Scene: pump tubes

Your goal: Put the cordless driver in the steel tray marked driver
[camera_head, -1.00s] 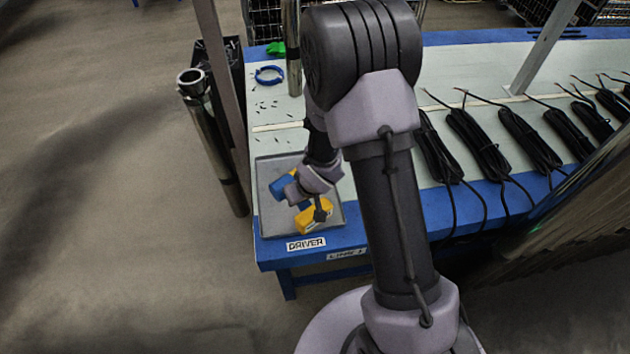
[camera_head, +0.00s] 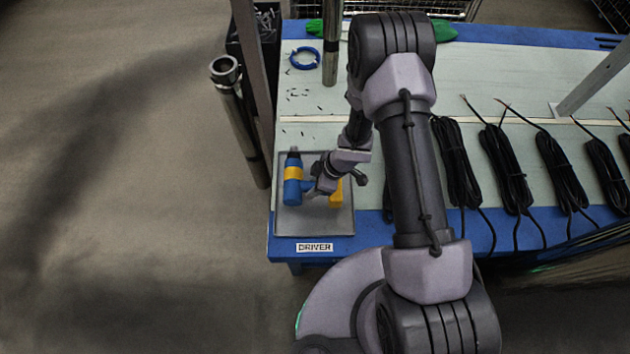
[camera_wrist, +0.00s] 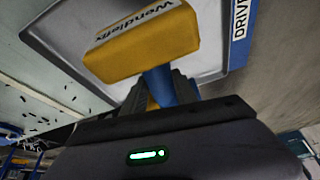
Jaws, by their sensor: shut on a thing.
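The cordless driver (camera_head: 293,184) is blue and yellow, with a dark chuck pointing to the back of the table. It is over the grey steel tray (camera_head: 312,226), whose front table edge bears a DRIVER label (camera_head: 314,247). My gripper (camera_head: 316,187) is shut on the driver's handle, with the yellow battery to the right of it. In the wrist view the yellow battery (camera_wrist: 140,50) and blue handle (camera_wrist: 176,87) show by my fingers, with the tray (camera_wrist: 85,78) behind. I cannot tell whether the driver touches the tray floor.
Several black cable bundles (camera_head: 505,168) lie to the right on the table. A blue ring (camera_head: 304,58) and an upright steel tube (camera_head: 331,40) are at the back left. Another steel tube (camera_head: 232,100) stands on the floor left of the table.

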